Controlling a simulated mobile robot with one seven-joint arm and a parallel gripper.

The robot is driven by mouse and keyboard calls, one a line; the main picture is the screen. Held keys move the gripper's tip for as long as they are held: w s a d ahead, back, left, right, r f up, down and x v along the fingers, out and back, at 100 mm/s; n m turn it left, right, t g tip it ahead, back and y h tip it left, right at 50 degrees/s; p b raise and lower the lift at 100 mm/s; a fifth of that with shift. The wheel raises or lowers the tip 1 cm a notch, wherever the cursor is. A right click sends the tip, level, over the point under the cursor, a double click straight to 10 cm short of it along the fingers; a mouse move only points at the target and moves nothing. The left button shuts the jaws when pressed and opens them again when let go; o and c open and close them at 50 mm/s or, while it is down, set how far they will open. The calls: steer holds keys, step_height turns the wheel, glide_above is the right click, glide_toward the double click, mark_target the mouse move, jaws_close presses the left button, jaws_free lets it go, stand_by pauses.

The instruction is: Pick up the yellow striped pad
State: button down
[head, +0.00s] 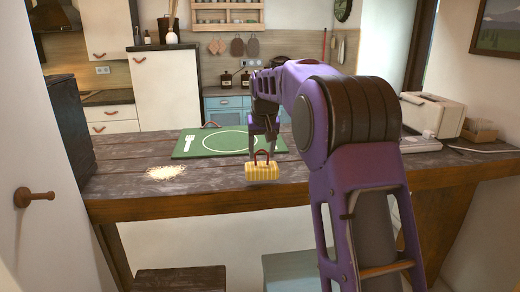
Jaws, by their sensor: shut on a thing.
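The yellow striped pad (262,173) is near the front edge of the dark wooden counter, with a reddish-brown handle loop on top. My gripper (262,152) points down from above and is shut on the pad at its handle. The fingertips are small in this view and partly merge with the handle. I cannot tell whether the pad touches the counter or hangs just above it. My purple arm reaches in from the right.
A green board (205,144) with a white circle lies behind the pad. A pale crumb-like pile (165,172) is to the left. A dark box (69,125) stands at the far left and a cream toaster-like appliance (432,113) at the right. Stools are below the counter.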

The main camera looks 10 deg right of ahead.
steer(key=s+b, duration=0.1)
steer(key=s, duration=0.7)
steer(key=s+f, duration=0.7)
steer(key=f, duration=0.6)
steer(key=s+f, duration=0.8)
steer(key=f, duration=0.4)
steer(key=shift+d+f+n, duration=0.3)
steer(key=shift+d+f, duration=0.05)
steer(key=shift+d, duration=0.1)
steer(key=shift+w, duration=0.1)
steer(key=w+r, duration=0.7)
steer(key=r, duration=0.6)
steer(key=w+a+r, duration=0.1)
steer(key=w+r, duration=0.6)
steer(key=r, duration=0.5)
steer(key=shift+a+r, duration=0.2)
steer(key=shift+r, duration=0.2)
